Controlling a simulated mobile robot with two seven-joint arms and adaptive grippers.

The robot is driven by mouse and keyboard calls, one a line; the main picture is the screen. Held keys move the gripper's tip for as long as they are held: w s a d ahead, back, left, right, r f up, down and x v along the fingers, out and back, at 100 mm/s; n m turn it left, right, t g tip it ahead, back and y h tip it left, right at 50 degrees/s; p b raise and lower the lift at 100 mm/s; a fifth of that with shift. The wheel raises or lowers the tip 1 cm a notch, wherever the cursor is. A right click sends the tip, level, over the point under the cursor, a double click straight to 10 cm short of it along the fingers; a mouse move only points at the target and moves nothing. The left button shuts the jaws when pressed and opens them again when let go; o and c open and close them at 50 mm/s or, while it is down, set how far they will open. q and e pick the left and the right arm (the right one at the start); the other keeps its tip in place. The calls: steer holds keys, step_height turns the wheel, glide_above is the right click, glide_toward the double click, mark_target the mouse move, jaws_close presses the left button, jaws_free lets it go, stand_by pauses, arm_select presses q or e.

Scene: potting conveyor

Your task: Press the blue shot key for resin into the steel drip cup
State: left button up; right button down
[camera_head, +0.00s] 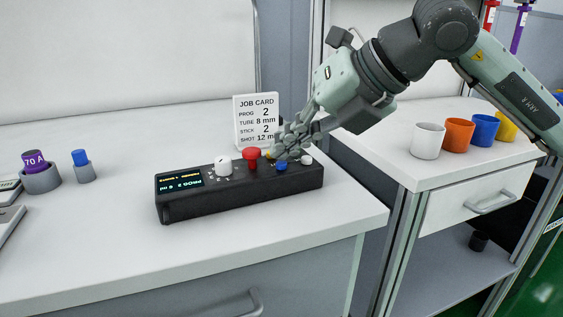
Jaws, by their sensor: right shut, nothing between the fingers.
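The blue shot key (281,167) is a small round button on the top of a black control box (240,198) on the white bench. My right gripper (277,151) is shut and empty. Its fingertips point down to the left, over the back of the box, just behind and above the blue key in the picture. I cannot tell whether they touch a key; a yellow key (268,155) is partly hidden beside them. No steel drip cup can be made out for certain. My left gripper is not in view.
A red mushroom button (251,154) and a white knob (223,164) stand left of the blue key. A job card (256,115) stands behind the box. Grey holders with a purple piece (35,162) and a blue-capped piece (81,158) are at left. Coloured cups (457,136) stand right.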

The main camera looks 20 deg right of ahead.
mark_target(287, 169)
steer(key=shift+f+b, duration=0.4)
stand_by(0.6)
steer(key=shift+r+p, duration=0.6)
steer(key=shift+r, duration=0.3)
steer(key=shift+r, duration=0.1)
step_height(287, 169, up, 5)
steer(key=p, duration=0.3)
steer(key=shift+p, duration=0.3)
